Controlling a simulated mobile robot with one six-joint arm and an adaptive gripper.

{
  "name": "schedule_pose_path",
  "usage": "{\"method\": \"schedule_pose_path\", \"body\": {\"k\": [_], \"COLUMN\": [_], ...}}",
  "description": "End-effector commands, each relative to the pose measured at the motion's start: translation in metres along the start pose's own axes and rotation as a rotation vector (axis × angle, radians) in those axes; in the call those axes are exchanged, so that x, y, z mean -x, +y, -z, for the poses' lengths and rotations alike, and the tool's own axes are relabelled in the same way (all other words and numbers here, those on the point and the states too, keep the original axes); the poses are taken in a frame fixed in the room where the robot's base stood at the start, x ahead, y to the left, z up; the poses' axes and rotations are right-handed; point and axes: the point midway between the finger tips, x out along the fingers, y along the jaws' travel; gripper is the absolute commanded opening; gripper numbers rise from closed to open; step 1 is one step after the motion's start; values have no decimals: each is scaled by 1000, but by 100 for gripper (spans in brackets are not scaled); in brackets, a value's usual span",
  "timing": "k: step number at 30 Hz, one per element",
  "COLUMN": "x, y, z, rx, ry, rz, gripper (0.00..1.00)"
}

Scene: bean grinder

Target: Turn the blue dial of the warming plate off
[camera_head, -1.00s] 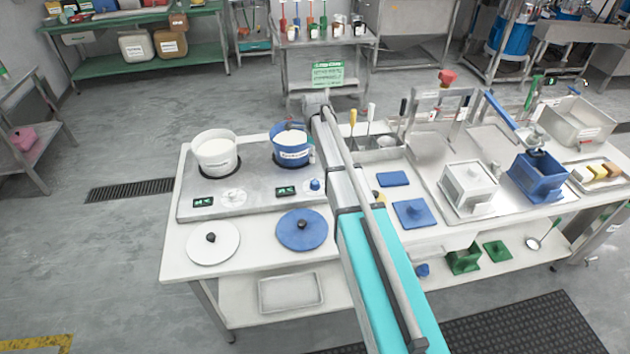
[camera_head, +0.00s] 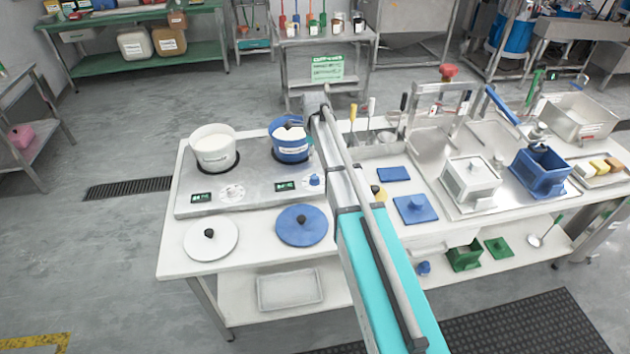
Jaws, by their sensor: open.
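The warming plate (camera_head: 253,197) is a flat metal unit on the left of the table. Its blue dial (camera_head: 314,180) sits at the front right of the plate, close to the left side of my arm. The dial's exact setting is too small to read. A blue pot (camera_head: 290,151) with white contents stands behind the dial. My arm reaches over the table just right of the plate.
A white pot (camera_head: 214,152) stands on the plate's left, behind a white dial (camera_head: 231,193). A white lid (camera_head: 211,240) and a blue lid (camera_head: 302,227) lie in front of the plate. A white box (camera_head: 470,190) and a blue box (camera_head: 541,178) stand right of my arm.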

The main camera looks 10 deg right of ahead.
Motion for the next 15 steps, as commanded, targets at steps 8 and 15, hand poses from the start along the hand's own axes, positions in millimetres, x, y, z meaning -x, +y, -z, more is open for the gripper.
{"method": "schedule_pose_path", "body": {"k": [8,15], "x": [-26,-44], "y": [0,0], "z": [0,-1], "rx": [1,1], "ry": [0,0], "rz": [0,0], "gripper": [80,80]}}
